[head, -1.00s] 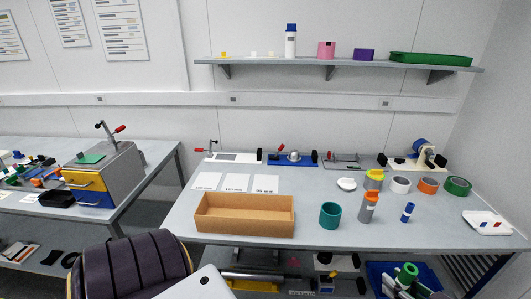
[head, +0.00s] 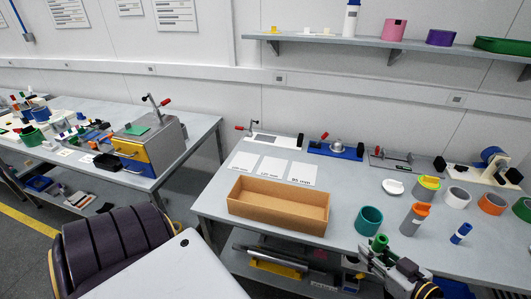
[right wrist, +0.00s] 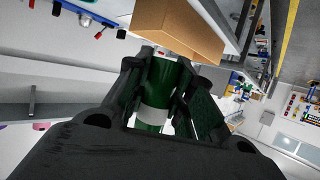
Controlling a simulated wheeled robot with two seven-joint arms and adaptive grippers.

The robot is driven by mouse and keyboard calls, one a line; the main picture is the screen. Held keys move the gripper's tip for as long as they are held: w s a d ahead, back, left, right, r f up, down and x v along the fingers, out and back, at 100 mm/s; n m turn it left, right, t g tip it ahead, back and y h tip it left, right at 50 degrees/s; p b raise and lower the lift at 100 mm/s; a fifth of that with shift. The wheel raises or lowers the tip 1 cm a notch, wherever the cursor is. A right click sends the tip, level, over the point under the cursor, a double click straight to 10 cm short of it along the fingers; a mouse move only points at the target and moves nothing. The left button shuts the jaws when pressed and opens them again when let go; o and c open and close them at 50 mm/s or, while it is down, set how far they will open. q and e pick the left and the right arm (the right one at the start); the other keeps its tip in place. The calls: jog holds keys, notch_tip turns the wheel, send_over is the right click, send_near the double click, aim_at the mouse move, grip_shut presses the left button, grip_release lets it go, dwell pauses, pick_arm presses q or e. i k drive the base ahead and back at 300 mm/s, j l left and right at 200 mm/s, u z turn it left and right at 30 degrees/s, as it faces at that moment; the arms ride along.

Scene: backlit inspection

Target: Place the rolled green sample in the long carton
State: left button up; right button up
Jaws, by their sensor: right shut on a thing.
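The rolled green sample (head: 380,243) stands up out of my right gripper (head: 376,262) at the front edge of the bench in the head view. In the right wrist view the sample (right wrist: 158,95) is a dark green cylinder with a white band, between the two black fingers of the right gripper (right wrist: 160,100). The gripper is shut on it. The long carton (head: 276,218) is an open brown box on the bench, left of and beyond the gripper; its visible inside is empty. The carton also shows in the right wrist view (right wrist: 185,30). My left gripper is not in view.
White sheets (head: 272,168) lie behind the carton, with clamp fixtures further back. Bare bench lies left of the carton.

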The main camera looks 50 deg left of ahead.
aim_at(267, 201)
jog(key=i+j+u, duration=0.1)
jog(key=u, duration=0.3)
jog(key=i+u, duration=0.25)
jog(key=u, duration=0.15)
jog(key=i+u, duration=0.2)
jog(key=u, duration=0.2)
jog(key=i+l+u, duration=0.1)
jog(key=u, duration=0.3)
